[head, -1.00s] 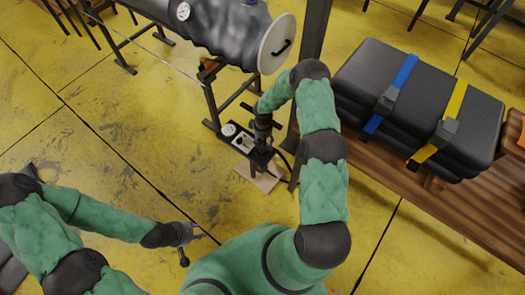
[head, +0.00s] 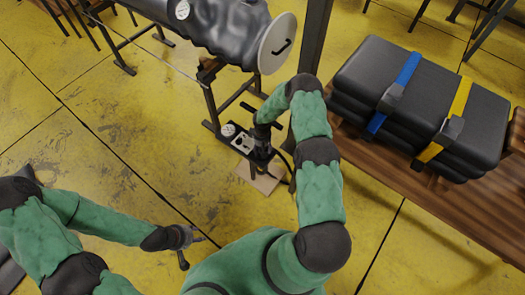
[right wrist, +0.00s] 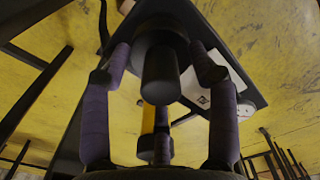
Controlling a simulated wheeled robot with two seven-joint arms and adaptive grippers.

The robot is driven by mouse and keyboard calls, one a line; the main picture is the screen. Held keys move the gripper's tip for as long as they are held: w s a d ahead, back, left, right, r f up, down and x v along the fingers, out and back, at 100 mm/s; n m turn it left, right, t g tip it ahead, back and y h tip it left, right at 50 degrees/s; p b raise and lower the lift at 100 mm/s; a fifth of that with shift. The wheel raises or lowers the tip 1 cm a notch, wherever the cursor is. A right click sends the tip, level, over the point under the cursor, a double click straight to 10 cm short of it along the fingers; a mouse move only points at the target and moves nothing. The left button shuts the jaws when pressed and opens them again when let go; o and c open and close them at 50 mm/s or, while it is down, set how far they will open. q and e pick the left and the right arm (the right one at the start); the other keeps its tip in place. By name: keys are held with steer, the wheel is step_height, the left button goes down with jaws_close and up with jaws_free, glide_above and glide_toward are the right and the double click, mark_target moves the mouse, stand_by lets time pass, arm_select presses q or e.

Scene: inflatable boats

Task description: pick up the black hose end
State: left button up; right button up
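In the right wrist view a black cylinder (right wrist: 160,80), which looks like the black hose end, points toward the camera between the purple fingers of my right gripper (right wrist: 161,62). The fingers stand apart on both sides of it, with gaps, so the gripper looks open. In the head view my right gripper (head: 263,128) is just above the black pump box (head: 243,143), and the hose end cannot be made out there. My left gripper (head: 194,250) is open and empty over the yellow floor, far from the hose end.
A wooden bench (head: 430,205) at the right carries a black folded bundle (head: 400,85) with blue and yellow straps. A dark post (head: 312,40) stands close behind my right forearm. A grey inflated tube (head: 225,30) rests on a stand at the back.

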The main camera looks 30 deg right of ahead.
jaws_close()
